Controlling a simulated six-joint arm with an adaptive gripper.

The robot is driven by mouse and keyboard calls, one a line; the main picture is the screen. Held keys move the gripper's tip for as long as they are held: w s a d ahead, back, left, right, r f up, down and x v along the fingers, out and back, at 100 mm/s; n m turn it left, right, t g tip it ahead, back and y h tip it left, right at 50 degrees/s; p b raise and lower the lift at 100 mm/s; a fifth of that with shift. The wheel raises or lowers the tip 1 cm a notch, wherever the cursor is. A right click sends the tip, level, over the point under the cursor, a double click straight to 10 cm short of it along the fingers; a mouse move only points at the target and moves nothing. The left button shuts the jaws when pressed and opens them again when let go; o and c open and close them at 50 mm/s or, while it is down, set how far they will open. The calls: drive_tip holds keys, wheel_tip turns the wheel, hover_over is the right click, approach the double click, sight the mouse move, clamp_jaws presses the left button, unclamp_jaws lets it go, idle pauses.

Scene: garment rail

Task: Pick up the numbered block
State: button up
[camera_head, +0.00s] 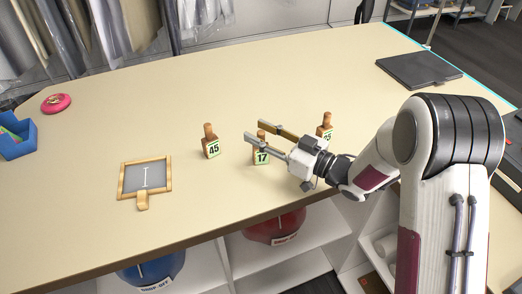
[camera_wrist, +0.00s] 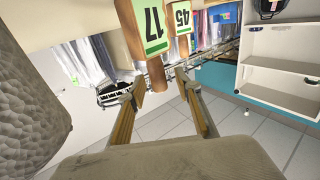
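Three wooden blocks with round-topped knobs and green-edged number labels stand upright on the table. Block 45 (camera_head: 211,148) is at left, block 17 (camera_head: 261,157) in the middle. A third block (camera_head: 326,132) is behind my gripper, its label partly hidden and seeming to end in 5. My gripper (camera_head: 255,130) is open and empty, its fingertips reaching to block 17's knob. In the wrist view, upside down, block 17 (camera_wrist: 148,25) is large and its knob shows between the open fingertips (camera_wrist: 158,80); contact cannot be told. Block 45 (camera_wrist: 181,17) is beyond it.
A wood-framed grey tray (camera_head: 145,160) lies left on the table (camera_head: 200,95). A pink round item (camera_head: 56,103) and a blue bin (camera_head: 17,137) are at far left, a dark flat case (camera_head: 418,70) at back right. Blue (camera_head: 152,270) and red (camera_head: 275,226) drop-off bins sit below.

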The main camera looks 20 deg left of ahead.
clamp_jaws()
drive_tip(key=shift+r, duration=0.1)
idle(0.3)
drive_tip(key=shift+r, duration=4.9)
